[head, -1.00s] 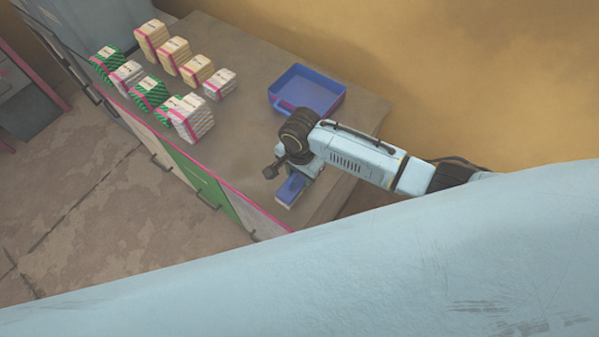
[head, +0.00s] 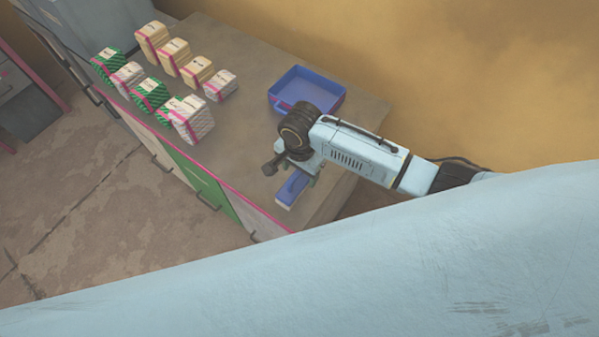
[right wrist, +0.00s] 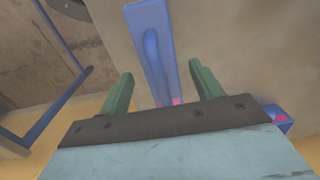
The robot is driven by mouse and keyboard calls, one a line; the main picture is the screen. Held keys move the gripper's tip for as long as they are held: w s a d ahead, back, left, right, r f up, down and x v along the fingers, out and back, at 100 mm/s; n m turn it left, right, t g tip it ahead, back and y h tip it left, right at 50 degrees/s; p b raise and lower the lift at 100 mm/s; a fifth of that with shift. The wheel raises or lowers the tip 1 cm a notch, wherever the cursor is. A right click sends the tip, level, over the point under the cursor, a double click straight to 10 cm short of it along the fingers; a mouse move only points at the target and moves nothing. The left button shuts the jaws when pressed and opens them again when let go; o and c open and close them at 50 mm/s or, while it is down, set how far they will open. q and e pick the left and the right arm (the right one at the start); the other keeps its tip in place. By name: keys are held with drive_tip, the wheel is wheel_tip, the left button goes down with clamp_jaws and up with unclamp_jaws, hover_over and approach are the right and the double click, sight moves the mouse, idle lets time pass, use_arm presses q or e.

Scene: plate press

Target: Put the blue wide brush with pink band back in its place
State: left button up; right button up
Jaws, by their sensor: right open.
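The blue wide brush (head: 291,191) lies on the table near its front edge, below my right gripper (head: 300,172). In the right wrist view the blue brush (right wrist: 153,42) points away between the two green fingers of my right gripper (right wrist: 162,71), with a bit of pink at its near end. The fingers are open and apart from the brush on both sides. How far they are above it is hard to tell. My left gripper is out of view.
Several wrapped stacks, green, white and tan (head: 172,55), stand at the left of the table (head: 240,130). The table between them and my arm is clear. Cabinet fronts with handles (head: 208,202) run along the front edge.

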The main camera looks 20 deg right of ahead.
wheel_tip(320, 180, up, 10)
drive_tip(key=p, duration=0.1)
drive_tip(key=shift+s, duration=0.1)
idle(1.4)
